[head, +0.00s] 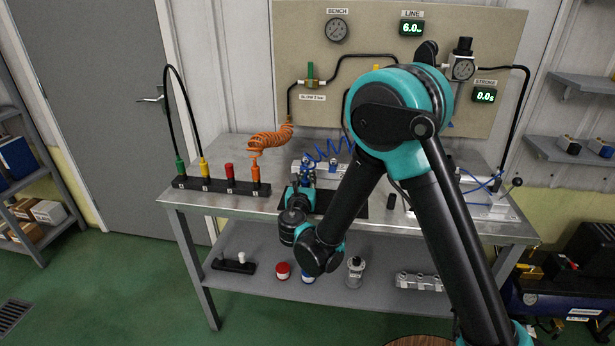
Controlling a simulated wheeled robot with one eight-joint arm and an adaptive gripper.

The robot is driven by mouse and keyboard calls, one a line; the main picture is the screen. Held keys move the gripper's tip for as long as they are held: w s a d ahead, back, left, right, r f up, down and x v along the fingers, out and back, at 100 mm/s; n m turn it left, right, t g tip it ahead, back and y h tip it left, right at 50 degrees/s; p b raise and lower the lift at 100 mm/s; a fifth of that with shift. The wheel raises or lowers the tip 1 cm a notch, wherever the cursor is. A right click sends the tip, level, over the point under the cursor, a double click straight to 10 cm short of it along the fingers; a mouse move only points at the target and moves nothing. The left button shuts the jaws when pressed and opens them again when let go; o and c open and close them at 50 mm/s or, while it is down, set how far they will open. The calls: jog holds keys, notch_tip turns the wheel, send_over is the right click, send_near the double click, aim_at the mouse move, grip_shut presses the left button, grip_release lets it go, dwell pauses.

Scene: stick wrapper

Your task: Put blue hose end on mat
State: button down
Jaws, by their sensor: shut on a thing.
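The coiled blue hose (335,151) hangs from the panel behind my arm and runs left to my gripper (306,180). My gripper is over the left-middle of the bench, shut on the blue hose end (307,165). The fingers and the hose end are small here, and the arm partly hides them. The dark mat (325,202) lies flat on the bench under and just right of my gripper, partly covered by my arm. I cannot tell whether the hose end touches the mat.
A black rack (215,186) with green, yellow, red and orange connectors stands left on the bench (190,203). An orange coiled hose (268,141) drops to its right end. White fittings stand behind my gripper. A gauge panel (400,40) rises behind; several parts lie on the lower shelf (325,262).

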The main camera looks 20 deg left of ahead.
aim_at(305, 184)
jog(key=shift+f, duration=0.1)
jog(key=c, duration=1.4)
grip_release()
jog(key=v, duration=0.7)
jog(key=shift+s, duration=0.25)
